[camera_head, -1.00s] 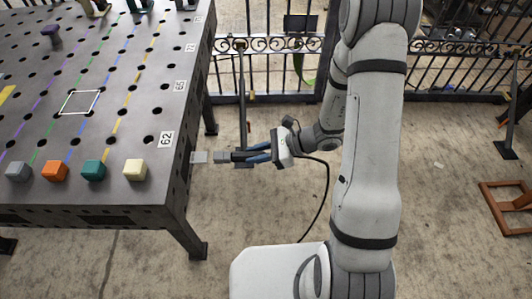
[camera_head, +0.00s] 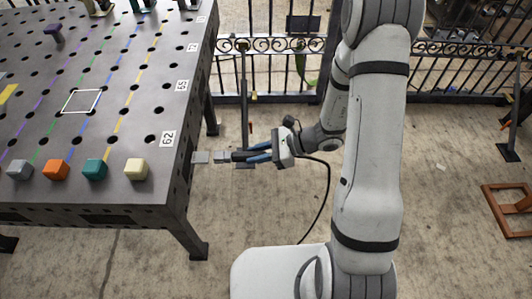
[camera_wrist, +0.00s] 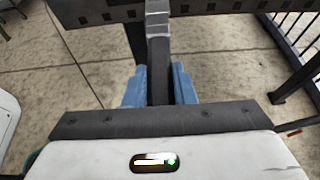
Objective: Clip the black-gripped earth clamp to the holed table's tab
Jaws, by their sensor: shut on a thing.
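The holed table (camera_head: 120,95) is a dark grey steel top with rows of holes, at the left in the head view. A small light grey tab (camera_head: 201,157) sticks out from its right side near the front corner. My gripper (camera_head: 260,156), with blue fingers, is shut on the black grip of the earth clamp (camera_head: 238,156). The clamp's grey jaws point left at the tab, in line with it, with a very narrow gap apparent. In the wrist view the black grip (camera_wrist: 159,65) lies between the blue fingers, and the grey jaws (camera_wrist: 158,18) reach up toward the table's edge.
A black cable hangs from the clamp side behind my gripper. Grey, orange, teal and cream blocks (camera_head: 136,169) stand along the table's front edge. A table leg (camera_head: 188,238) stands below the tab. An iron railing runs behind; a wooden frame (camera_head: 508,210) lies at right.

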